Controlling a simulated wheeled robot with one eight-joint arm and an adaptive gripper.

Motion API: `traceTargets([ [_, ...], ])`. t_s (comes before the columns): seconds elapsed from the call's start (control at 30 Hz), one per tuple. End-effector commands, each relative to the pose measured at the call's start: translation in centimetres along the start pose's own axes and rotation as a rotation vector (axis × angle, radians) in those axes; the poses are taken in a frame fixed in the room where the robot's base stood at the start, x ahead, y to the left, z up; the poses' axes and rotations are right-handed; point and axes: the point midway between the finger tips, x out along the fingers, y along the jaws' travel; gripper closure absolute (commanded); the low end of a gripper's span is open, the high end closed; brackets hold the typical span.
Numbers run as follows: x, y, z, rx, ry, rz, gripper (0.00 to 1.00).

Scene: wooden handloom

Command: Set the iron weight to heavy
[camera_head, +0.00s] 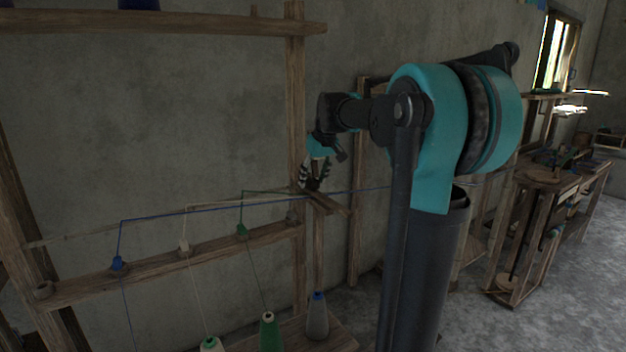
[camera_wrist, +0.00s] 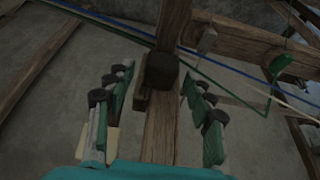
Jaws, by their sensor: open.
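In the wrist view, a dark block (camera_wrist: 162,70), which looks like the iron weight, sits on a wooden beam (camera_wrist: 160,130). My gripper (camera_wrist: 154,82) is open, with its green-padded fingers on either side of the block and visible gaps between them and it. In the head view my gripper (camera_head: 315,177) points down beside the wooden frame post (camera_head: 298,120), just above a short wooden arm (camera_head: 330,205). The weight is small and dark there and cannot be told clearly from the fingers. No heavy or light marking is legible.
Blue, white and green threads run close to my gripper, through guides on a lower rail (camera_head: 210,253). Thread cones, such as a green one (camera_head: 269,332), stand below. A wooden post and wall are close behind. A loom-like wooden frame (camera_head: 520,240) stands at the right.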

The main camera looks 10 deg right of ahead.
Motion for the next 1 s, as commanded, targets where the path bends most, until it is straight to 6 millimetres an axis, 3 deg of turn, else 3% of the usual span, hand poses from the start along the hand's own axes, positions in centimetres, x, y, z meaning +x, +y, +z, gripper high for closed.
traceTargets([
  [0.37, 0.47, -0.01, -0.01, 0.000, 0.000, 0.000, 0.48],
  [0.77, 0.45, 0.00, -0.01, 0.000, 0.000, 0.000, 0.97],
  [1.0, 0.43, 0.00, 0.04, 0.001, 0.000, 0.000, 1.00],
])
